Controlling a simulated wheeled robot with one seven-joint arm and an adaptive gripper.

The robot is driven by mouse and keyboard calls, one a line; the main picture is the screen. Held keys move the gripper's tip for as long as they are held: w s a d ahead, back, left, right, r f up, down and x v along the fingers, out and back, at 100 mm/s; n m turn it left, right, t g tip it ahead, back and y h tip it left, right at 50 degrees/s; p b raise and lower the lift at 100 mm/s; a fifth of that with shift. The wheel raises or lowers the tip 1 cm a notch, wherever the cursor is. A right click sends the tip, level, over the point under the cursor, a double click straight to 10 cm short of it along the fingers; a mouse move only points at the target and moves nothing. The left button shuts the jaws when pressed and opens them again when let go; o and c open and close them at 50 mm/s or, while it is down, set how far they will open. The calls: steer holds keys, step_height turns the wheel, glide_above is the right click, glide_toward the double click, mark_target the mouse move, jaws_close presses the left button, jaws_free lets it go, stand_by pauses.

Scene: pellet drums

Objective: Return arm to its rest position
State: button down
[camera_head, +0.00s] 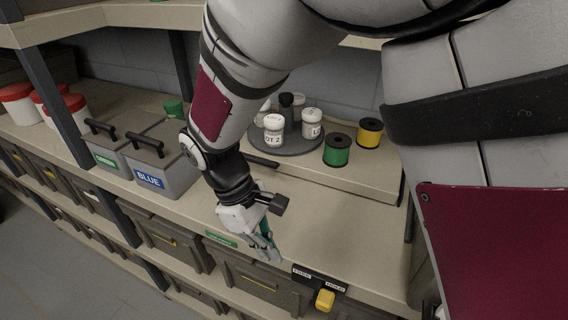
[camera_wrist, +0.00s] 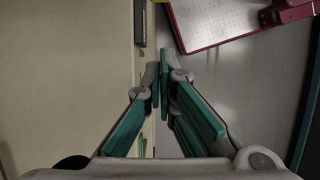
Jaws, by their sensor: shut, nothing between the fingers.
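My gripper (camera_head: 268,246) hangs at the front edge of the bench shelf in the head view, fingers pointing down and to the right. In the wrist view its green-padded fingers (camera_wrist: 164,82) meet at their tips, shut with nothing between them. My arm reaches from the top of the head view down to the gripper and hides part of the shelf behind it. In the wrist view the pale shelf top (camera_wrist: 65,80) lies left of the fingers and the floor (camera_wrist: 245,90) lies to the right.
Two grey boxes with handles, one labelled BLUE (camera_head: 160,165), stand left of my arm. A round tray (camera_head: 290,147) with several jars, a green spool (camera_head: 338,150) and a yellow spool (camera_head: 369,133) stand behind. A yellow knob (camera_head: 325,299) sticks out at the front edge. Drawers (camera_head: 258,285) lie below.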

steer(key=s+d+r+m+t+y, duration=0.2)
steer(key=d+r+m+t+y, duration=0.2)
steer(key=d+r+m, duration=1)
steer(key=s+d+r+t, duration=0.1)
steer(key=s+d+r, duration=0.1)
steer(key=d, duration=0.3)
steer(key=s+d+r+t, duration=0.1)
steer(key=s+d+r, duration=0.2)
steer(key=d, duration=0.3)
steer(key=shift+s, duration=0.6)
steer(key=shift+d, duration=0.1)
